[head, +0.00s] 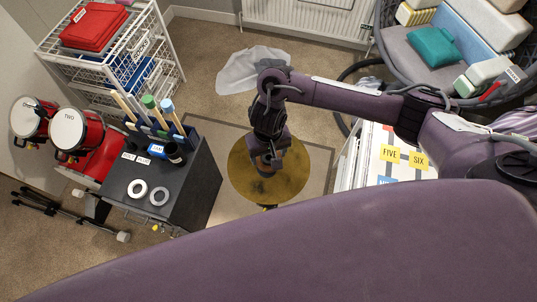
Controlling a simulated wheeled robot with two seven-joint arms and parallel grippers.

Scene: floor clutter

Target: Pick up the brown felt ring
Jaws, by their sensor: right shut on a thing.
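My right gripper (267,163) points down over a round yellow-brown disc (291,182) near the middle of the head view. It is shut on a small brown thing at its fingertips, which looks like the brown felt ring (264,172). The fingers and wrist cover much of this thing, so its full shape is hidden. I cannot tell whether it touches the disc or hangs just above it. My left gripper is not in view.
A dark cabinet (205,188) with two pale rings (138,188) and upright tools stands left of the disc. A white wire rack (165,62), red drums (95,135) and a cushioned chair (400,45) surround the area. A crumpled grey sheet (240,75) lies behind.

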